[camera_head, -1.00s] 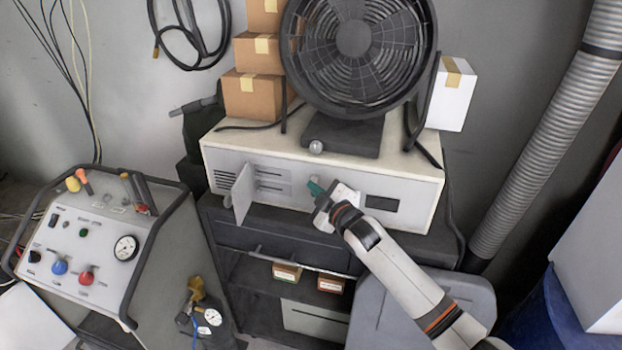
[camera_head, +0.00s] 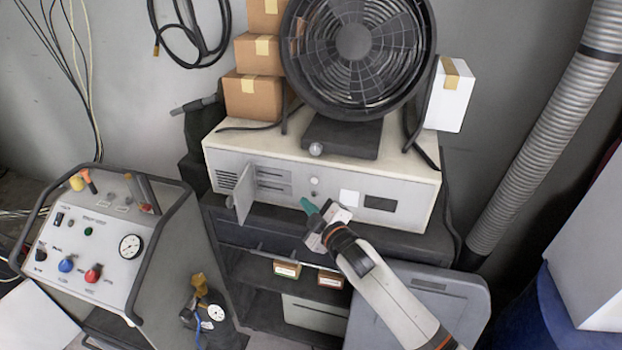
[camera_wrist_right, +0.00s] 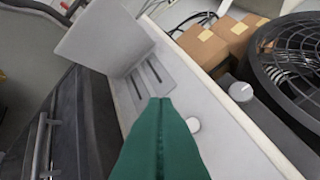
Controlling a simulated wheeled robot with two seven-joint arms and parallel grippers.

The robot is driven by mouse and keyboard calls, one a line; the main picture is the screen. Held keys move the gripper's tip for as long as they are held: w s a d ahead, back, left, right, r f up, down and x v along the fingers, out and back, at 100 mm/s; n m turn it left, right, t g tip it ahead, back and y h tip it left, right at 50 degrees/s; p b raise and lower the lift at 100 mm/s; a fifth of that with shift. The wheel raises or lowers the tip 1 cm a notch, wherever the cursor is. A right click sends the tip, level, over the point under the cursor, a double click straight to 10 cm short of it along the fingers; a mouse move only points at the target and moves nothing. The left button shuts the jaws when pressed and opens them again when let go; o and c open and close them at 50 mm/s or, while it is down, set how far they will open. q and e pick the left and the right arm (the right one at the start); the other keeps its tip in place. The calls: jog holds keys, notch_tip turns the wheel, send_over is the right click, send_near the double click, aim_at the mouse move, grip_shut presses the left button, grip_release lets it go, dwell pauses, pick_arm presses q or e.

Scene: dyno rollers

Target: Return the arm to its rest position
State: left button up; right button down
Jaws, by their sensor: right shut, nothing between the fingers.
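My right gripper (camera_head: 308,205) has green fingers and is shut and empty. It is in front of the white cabinet (camera_head: 270,160), a little below the small round knob (camera_head: 314,194) on its face. My right arm comes in from the lower right. In the right wrist view the closed green fingers (camera_wrist_right: 160,135) point at the cabinet face, with a round knob (camera_wrist_right: 193,124) beside them. The small door (camera_head: 243,193) on the cabinet's left stands open, and it also shows in the right wrist view (camera_wrist_right: 105,38). My left gripper is not in view.
A large black fan (camera_head: 352,45) stands on the cabinet beside brown boxes (camera_head: 252,97) and a white box (camera_head: 449,95). A control console (camera_head: 95,245) stands at the left. A grey bin (camera_head: 455,300) is close to my right arm. A ribbed duct (camera_head: 540,140) rises at the right.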

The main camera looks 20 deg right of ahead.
jog(key=s+d+f+m+g+h+b, duration=0.1)
jog(key=s+f+m+g, duration=0.15)
jog(key=f, duration=0.75)
jog(key=s+d+f+m+g+h+b, duration=0.1)
jog(key=s+d+f, duration=0.15)
jog(key=f, duration=0.85)
jog(key=s+f+m+g+h+b, duration=0.1)
jog(key=s+f+g, duration=0.1)
jog(key=s+f, duration=0.7)
jog(key=s+f+m+g+b, duration=0.1)
jog(key=s+f+g, duration=0.2)
jog(key=s+f, duration=0.65)
jog(key=s+f+m+g+b, duration=0.1)
jog(key=s+f+g, duration=0.1)
jog(key=s+f, duration=0.5)
jog(key=s+f+m+g+b, duration=0.1)
jog(key=s+f, duration=0.5)
jog(key=s, duration=0.9)
jog(key=s+f+m+g+b, duration=0.1)
jog(key=s+f+m+g, duration=0.1)
jog(key=s+f+g, duration=0.2)
jog(key=s+f, duration=0.3)
jog(key=s, duration=0.5)
jog(key=shift+d+f+h, duration=0.3)
jog(key=shift+d+f, duration=0.05)
jog(key=shift+d, duration=0.05)
